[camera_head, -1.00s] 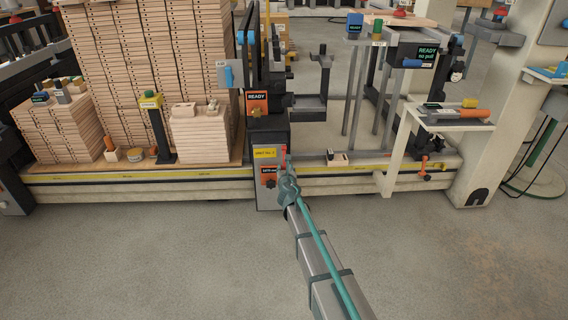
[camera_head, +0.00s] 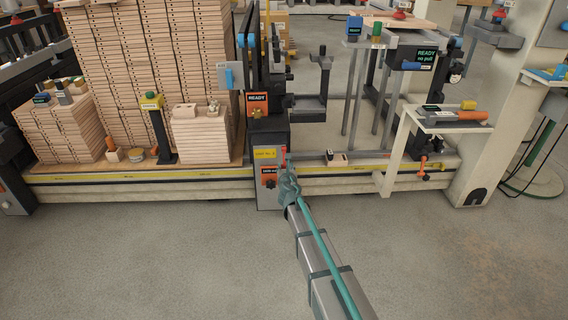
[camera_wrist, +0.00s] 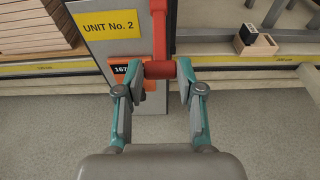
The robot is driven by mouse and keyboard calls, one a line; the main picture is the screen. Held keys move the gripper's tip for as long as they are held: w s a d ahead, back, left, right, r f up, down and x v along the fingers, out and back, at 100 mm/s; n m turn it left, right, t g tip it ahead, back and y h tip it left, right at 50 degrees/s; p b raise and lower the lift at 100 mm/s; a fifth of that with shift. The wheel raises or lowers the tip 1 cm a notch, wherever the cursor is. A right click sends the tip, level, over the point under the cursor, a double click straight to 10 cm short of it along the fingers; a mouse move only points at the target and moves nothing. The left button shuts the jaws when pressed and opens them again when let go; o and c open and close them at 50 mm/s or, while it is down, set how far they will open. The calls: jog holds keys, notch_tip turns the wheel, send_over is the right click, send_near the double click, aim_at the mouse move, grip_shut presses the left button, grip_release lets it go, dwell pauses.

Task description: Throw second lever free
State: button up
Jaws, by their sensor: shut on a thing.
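The red lever stands in front of the grey panel of unit No. 2. In the wrist view its upright arm (camera_wrist: 159,28) rises from a red cross grip (camera_wrist: 160,69). My gripper (camera_wrist: 160,76) is shut on that grip, with one finger pad at each end of it. The panel carries a yellow "UNIT No. 2" label (camera_wrist: 108,31) and an orange plate (camera_wrist: 125,70), partly hidden by my left finger. In the head view the lever (camera_head: 284,155) shows as a thin red bar above my gripper (camera_head: 287,178), and its lower part is hidden.
Stacked boards (camera_head: 150,80) stand left of the unit. A rail with a yellow tape (camera_head: 140,175) runs along the front. A small wooden block with black inserts (camera_head: 336,158) lies to the right. A white bench (camera_head: 440,121) stands further right; the floor in front is clear.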

jog(key=shift+s+r+p, duration=0.3)
jog(key=shift+r+p, duration=0.1)
jog(key=shift+r, duration=0.25)
jog(key=shift+s+r+p, duration=0.1)
jog(key=shift+r+p, duration=0.6)
jog(key=o, duration=1)
jog(key=shift+v, duration=1.95)
jog(key=shift+s, duration=0.1)
jog(key=v, duration=0.4)
